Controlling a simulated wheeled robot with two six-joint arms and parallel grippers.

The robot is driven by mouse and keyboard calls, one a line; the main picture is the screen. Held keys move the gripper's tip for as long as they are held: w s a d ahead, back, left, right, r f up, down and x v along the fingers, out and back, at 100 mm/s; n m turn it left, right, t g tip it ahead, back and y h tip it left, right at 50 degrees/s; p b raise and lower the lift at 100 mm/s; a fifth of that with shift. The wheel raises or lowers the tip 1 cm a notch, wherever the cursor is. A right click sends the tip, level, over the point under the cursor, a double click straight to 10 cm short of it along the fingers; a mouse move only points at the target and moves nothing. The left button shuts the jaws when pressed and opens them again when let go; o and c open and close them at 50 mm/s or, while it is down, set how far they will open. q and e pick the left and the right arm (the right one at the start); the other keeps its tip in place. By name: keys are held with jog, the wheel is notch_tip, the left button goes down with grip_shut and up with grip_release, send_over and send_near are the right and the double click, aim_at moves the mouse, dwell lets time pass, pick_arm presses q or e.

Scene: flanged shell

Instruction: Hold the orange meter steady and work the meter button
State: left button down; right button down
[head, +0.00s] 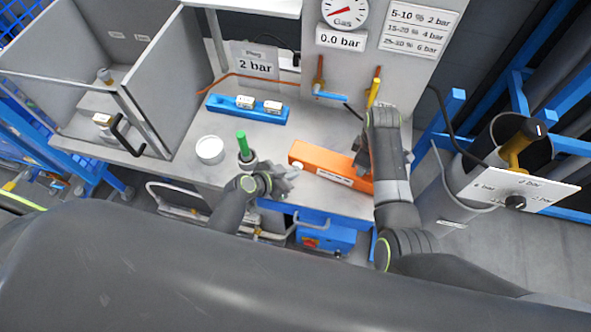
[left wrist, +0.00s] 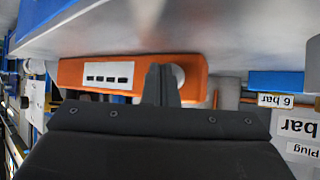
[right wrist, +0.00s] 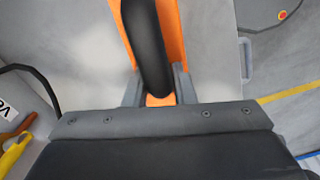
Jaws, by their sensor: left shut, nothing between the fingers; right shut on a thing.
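The orange meter (head: 325,163) lies on the bench near its front edge, with a white label on its front. My right gripper (head: 362,160) is shut on its right end. In the right wrist view the fingers (right wrist: 159,88) are at a black curved part (right wrist: 147,45) over the orange body (right wrist: 175,30). The white round meter button (head: 298,166) is at the meter's left end. My left gripper (head: 290,172) is shut and empty, close to the button. In the left wrist view its fingertips (left wrist: 162,80) partly hide the button (left wrist: 180,77); I cannot tell whether they touch.
A green-handled tool (head: 242,145) and a white round container (head: 210,150) stand left of the meter. A blue block (head: 247,110) with white-labelled parts lies behind. A gauge board (head: 385,30) rises at the back. A grey bin with a white panel (head: 515,187) stands right.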

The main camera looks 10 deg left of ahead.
pick_arm(q)
jog(key=shift+s, duration=0.1)
jog(key=shift+s+a, duration=0.15)
jog(key=shift+s, duration=0.95)
jog(key=shift+s+a, duration=0.15)
jog(key=shift+s, duration=1.1)
jog(key=shift+s+a, duration=0.1)
jog(key=shift+s, duration=1.15)
jog(key=shift+w, duration=0.1)
pick_arm(e)
jog(key=c, duration=1.1)
grip_release()
jog(key=shift+c, duration=0.2)
